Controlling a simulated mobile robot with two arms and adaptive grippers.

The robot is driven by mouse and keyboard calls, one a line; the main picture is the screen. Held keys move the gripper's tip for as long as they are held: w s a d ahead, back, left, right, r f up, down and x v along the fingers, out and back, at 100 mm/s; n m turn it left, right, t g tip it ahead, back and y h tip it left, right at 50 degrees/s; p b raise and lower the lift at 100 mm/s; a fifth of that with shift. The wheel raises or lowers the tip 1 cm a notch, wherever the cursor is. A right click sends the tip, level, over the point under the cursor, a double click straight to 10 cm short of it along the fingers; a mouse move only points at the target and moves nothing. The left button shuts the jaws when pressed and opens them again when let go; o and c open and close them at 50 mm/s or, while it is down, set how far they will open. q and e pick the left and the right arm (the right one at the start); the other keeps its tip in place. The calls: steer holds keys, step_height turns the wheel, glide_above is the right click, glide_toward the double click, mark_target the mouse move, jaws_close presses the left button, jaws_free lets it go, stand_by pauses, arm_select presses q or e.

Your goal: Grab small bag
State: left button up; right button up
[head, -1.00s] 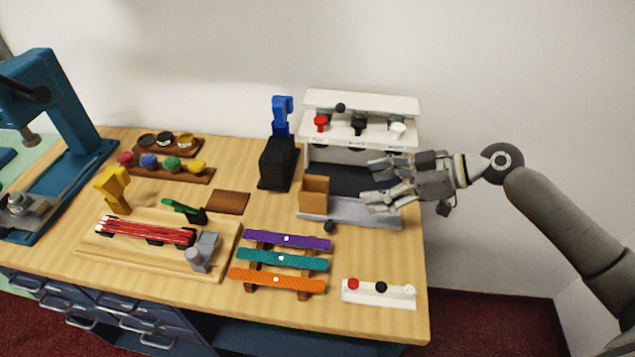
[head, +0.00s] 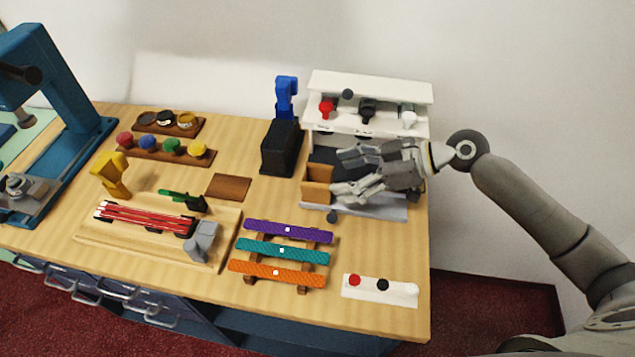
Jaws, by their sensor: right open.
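A small tan, box-like item (head: 317,183), which looks like the small bag, stands upright on the grey base of the white dispenser (head: 410,92). My right gripper (head: 343,174) is open, reaching in from the right, with its fingers pointing left toward the bag. Its fingertips are close to the bag's right side, the lower one overlapping its edge in the picture. I cannot tell whether they touch. The fingers hide part of the grey base and the dispenser's dark interior. My left gripper is not in view.
A black block (head: 281,150) with a blue-handled tool (head: 286,96) stands left of the dispenser. Purple, teal and orange strips (head: 280,275) lie on a rack in front. A white strip with knobs (head: 366,290) sits near the front edge. A blue press (head: 68,130) stands far left.

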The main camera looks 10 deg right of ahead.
mark_target(323, 178)
steer(key=shift+w+a+p, duration=0.1)
steer(key=shift+a+p, duration=0.2)
steer(key=shift+a, duration=0.15)
steer(key=p+x, duration=0.1)
steer(key=x, duration=0.2)
steer(key=shift+a+r+p, duration=0.2)
steer(key=shift+a+p, duration=0.15)
steer(key=shift+a, duration=0.05)
steer(key=shift+w+a+f, duration=0.25)
steer(key=shift+a+f, duration=0.05)
steer(key=c, duration=0.8)
